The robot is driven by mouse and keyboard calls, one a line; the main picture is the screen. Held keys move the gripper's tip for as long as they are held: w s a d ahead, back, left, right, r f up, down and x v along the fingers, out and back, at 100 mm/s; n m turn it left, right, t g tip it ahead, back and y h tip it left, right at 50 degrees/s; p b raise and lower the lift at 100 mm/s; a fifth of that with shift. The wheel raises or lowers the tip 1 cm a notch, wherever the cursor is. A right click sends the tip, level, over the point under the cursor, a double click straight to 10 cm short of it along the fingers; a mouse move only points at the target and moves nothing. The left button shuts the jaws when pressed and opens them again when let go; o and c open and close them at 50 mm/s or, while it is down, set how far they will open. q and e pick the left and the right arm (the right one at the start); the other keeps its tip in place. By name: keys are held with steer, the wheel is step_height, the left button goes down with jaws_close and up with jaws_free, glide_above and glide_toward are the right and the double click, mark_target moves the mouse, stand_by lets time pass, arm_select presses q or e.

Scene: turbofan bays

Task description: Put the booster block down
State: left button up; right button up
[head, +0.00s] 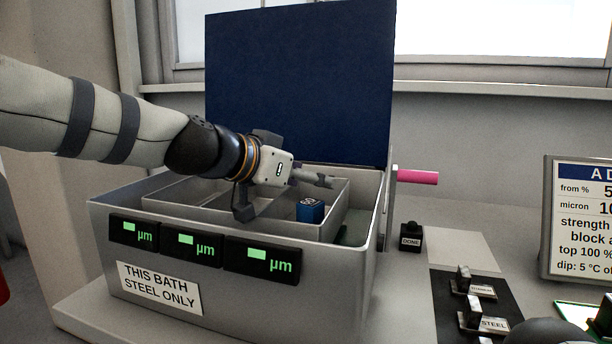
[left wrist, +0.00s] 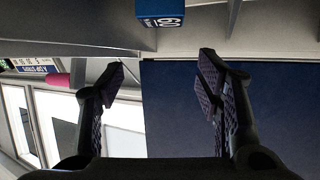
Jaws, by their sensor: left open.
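A small blue block (head: 310,209) sits in the right-hand compartment of the grey bath (head: 340,262), its white-marked top facing up. I cannot read the word booster on it. The same blue block (left wrist: 160,12) shows at the top edge of the left wrist view, with a white number on it. My left gripper (head: 287,198) is over the bath, just left of and above the block. Its fingers are spread apart with nothing between them (left wrist: 162,75), clear of the block.
The bath's dark blue lid (head: 300,80) stands open behind. A pink handle (head: 418,177) sticks out at right. Walls divide the bath's inner tray (head: 190,192). A black DONE button (head: 411,236), labelled steel blocks (head: 473,313) and a sign (head: 585,220) are to the right.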

arm_select(q)
steer(key=p+v, duration=0.2)
steer(key=v, duration=1)
steer(key=shift+r, duration=0.4)
arm_select(e)
steer(key=shift+w+r+t, duration=0.5)
steer(key=shift+w+r, duration=0.75)
